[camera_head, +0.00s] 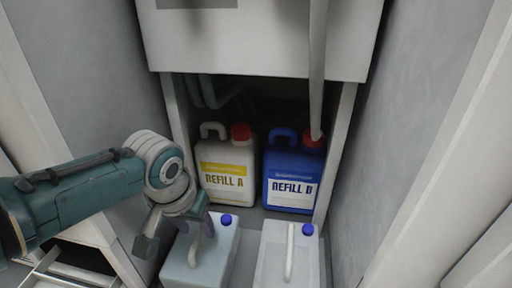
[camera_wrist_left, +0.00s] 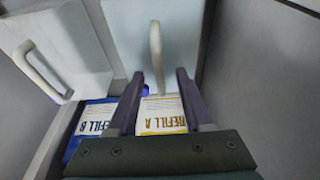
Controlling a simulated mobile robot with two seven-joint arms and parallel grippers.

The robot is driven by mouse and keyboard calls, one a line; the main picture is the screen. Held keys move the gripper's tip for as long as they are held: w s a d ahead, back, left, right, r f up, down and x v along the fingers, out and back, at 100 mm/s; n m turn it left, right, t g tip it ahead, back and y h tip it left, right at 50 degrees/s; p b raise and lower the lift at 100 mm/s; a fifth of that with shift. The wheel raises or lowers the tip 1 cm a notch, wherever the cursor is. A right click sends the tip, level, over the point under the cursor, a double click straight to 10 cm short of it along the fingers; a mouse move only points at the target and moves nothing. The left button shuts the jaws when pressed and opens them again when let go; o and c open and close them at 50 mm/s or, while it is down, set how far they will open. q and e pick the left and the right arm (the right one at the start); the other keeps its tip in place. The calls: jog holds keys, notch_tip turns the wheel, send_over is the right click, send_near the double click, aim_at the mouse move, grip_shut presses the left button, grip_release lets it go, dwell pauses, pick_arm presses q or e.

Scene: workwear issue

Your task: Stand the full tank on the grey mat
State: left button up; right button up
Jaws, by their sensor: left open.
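Two pale tanks with blue caps stand side by side at the bottom of the head view: the left tank (camera_head: 213,262) and the right tank (camera_head: 305,258). The left one looks evenly grey-blue, the right one paler; I cannot tell for sure which is full. My left gripper (camera_head: 174,236) is open over the left tank. In the left wrist view the gripper (camera_wrist_left: 158,76) has its fingers on either side of that tank's pale handle (camera_wrist_left: 155,40), with gaps on both sides. The grey mat is not identifiable in view. My right gripper is not in view.
Behind the tanks, inside the recess, stand a white jug labelled REFILL A (camera_head: 226,172) and a blue jug labelled REFILL B (camera_head: 292,178). A white cabinet (camera_head: 260,45) with a hanging pale pipe (camera_head: 317,75) is above. Grey walls close in on both sides.

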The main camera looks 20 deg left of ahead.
pick_arm(q)
jog(key=p+v, duration=0.8)
jog(key=shift+r, duration=0.3)
